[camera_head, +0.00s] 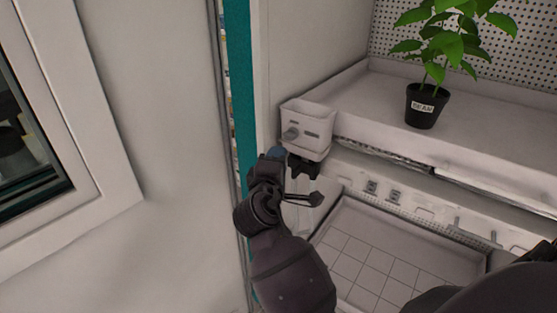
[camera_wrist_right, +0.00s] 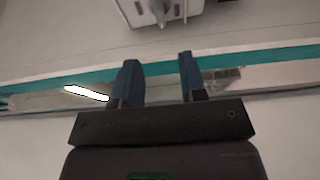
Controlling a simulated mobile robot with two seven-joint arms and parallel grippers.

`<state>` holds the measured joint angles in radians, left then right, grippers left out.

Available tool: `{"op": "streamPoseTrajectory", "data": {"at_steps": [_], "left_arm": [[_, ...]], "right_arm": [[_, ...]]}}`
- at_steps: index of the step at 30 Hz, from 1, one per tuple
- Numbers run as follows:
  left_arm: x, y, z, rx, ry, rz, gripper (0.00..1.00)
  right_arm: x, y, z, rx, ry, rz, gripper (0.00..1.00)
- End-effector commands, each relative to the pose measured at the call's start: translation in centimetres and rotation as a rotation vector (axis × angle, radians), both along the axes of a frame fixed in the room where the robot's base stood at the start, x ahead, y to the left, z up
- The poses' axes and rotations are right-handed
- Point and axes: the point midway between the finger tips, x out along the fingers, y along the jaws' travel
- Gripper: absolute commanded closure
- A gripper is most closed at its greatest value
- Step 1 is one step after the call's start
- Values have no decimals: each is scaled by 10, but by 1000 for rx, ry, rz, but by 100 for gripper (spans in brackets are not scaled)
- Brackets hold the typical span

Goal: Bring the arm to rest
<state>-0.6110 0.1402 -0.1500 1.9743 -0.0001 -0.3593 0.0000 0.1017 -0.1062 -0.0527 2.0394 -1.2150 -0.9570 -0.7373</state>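My right gripper (camera_wrist_right: 157,68) is open in the right wrist view, with its two bluish fingers apart and nothing between them. In the head view the dark arm rises from the bottom, and its gripper (camera_head: 278,157) is just below and left of a white box with a knob (camera_head: 308,124). The box also shows beyond the fingertips in the wrist view (camera_wrist_right: 160,10), with a visible gap. Exact finger positions are hard to make out in the head view. My left gripper is not in view.
A potted plant (camera_head: 426,106) stands on the white shelf (camera_head: 375,95). Below is a tray with a grid floor (camera_head: 362,262). A teal post (camera_head: 239,60) and a white wall (camera_head: 170,150) with a framed window (camera_head: 100,120) lie left. A dark shape fills the lower right corner.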

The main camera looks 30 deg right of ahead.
Motion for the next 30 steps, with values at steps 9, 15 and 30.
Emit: {"op": "streamPoseTrajectory", "data": {"at_steps": [9, 15, 30], "left_arm": [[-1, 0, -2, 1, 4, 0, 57], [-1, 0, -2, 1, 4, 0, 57], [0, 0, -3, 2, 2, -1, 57]], "right_arm": [[0, 0, 0, 0, 0, 0, 61], [4, 3, 2, 53, -66, 29, 61], [9, 65, -88, 946, -379, 505, 61]]}}
